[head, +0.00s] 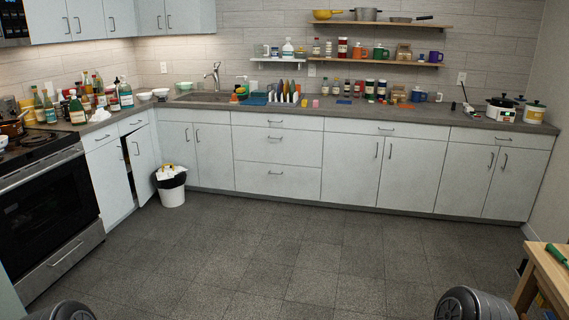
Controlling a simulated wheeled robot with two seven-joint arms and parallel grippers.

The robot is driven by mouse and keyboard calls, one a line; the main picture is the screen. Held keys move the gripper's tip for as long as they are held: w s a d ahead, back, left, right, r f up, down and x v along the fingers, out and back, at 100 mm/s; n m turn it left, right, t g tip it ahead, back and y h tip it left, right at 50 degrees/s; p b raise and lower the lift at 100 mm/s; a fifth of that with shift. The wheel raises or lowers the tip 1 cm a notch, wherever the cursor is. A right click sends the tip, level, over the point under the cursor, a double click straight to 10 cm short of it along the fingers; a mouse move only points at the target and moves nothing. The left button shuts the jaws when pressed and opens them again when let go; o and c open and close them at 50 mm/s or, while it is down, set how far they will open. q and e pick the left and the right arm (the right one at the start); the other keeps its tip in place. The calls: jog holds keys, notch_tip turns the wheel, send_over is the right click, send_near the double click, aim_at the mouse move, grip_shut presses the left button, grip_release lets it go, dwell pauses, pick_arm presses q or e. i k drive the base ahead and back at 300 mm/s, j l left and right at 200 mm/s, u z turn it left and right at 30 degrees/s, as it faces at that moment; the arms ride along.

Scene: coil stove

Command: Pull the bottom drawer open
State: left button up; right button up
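Two low drawers show in the head view. The stove (45,200) at the left has a steel bottom drawer (80,254) under its black oven door, with a bar handle; it looks shut. In the back cabinets, a stack of three white drawers has its lowest drawer (277,188) near the floor, with a small bar handle; it is also shut. Only rounded dark parts of my two arms show at the bottom edge, far from the back cabinets. Neither gripper's fingers are in view.
A white bin (172,195) with a black liner stands before the back cabinets. A cabinet door (141,165) beside the stove is ajar. A wooden table (550,275) is at the lower right. The grey tiled floor (270,250) between is clear.

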aim_at(293, 181)
jog(key=i+z, duration=0.35)
jog(key=i, duration=4.55)
jog(key=i+z, duration=0.25)
jog(key=i, duration=0.65)
